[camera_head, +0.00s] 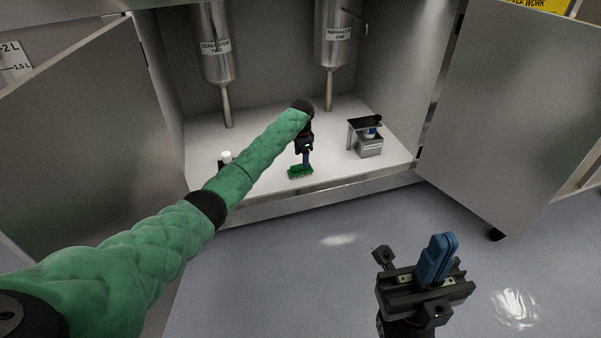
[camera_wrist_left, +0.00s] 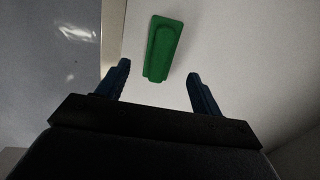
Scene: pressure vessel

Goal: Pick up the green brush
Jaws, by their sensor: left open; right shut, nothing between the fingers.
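The green brush (camera_head: 300,172) lies on the white cabinet floor near its front edge. In the left wrist view the brush (camera_wrist_left: 162,48) shows its plain green top, a little beyond and between the fingertips. My left gripper (camera_head: 306,160) points down over the brush in the head view. In the left wrist view my left gripper (camera_wrist_left: 158,80) is open, with a blue finger on either side and nothing between them. My right gripper (camera_head: 438,258) is shut and empty, out over the floor in front of the cabinet at the lower right.
Two steel separator vessels (camera_head: 213,45) (camera_head: 338,40) hang at the cabinet's back. A small metal stand (camera_head: 367,140) is right of the brush. A white-capped item (camera_head: 226,158) is left. Open doors (camera_head: 75,135) (camera_head: 497,115) flank the opening, with a steel front lip (camera_head: 345,188).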

